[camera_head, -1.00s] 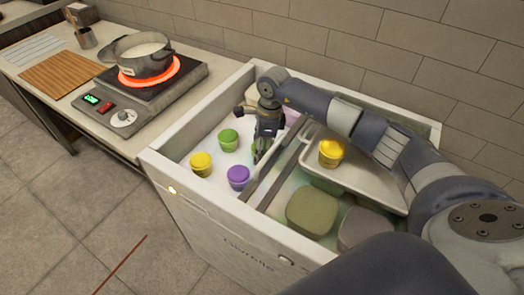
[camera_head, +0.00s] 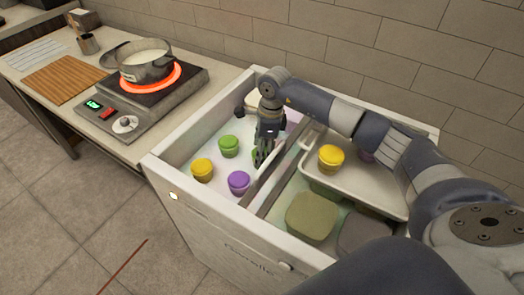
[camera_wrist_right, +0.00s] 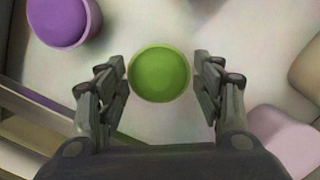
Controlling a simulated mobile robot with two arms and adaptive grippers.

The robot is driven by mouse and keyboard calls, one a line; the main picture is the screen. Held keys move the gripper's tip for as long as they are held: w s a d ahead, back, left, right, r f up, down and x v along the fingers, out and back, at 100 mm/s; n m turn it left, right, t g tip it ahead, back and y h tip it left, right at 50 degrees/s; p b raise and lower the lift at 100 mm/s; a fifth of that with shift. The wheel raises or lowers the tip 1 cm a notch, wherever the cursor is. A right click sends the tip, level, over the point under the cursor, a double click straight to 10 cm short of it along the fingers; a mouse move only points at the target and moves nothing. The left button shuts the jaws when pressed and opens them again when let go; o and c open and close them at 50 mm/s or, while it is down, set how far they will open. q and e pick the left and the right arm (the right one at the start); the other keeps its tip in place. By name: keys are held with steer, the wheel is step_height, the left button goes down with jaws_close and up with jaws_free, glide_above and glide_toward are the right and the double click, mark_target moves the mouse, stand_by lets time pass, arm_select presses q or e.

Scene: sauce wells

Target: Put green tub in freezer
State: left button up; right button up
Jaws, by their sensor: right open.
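My right gripper (camera_head: 262,158) reaches down into the left compartment of the open freezer chest (camera_head: 205,212). It is open. In the right wrist view a round green tub (camera_wrist_right: 159,73) lies between the two spread fingers (camera_wrist_right: 160,88), with a gap on each side. My left gripper is not in view.
A yellow tub (camera_head: 202,170) and a purple tub (camera_head: 239,182) stand nearby in the same compartment. A divider (camera_head: 278,170) separates it from the right side, where a tray (camera_head: 375,187) holds another yellow tub (camera_head: 331,158). A pot (camera_head: 146,62) sits on a glowing burner at the left.

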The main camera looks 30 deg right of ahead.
step_height(320, 180, up, 10)
steer(key=d+p, duration=0.1)
steer(key=p, duration=0.4)
steer(key=shift+s, duration=0.35)
steer(key=shift+r, duration=0.1)
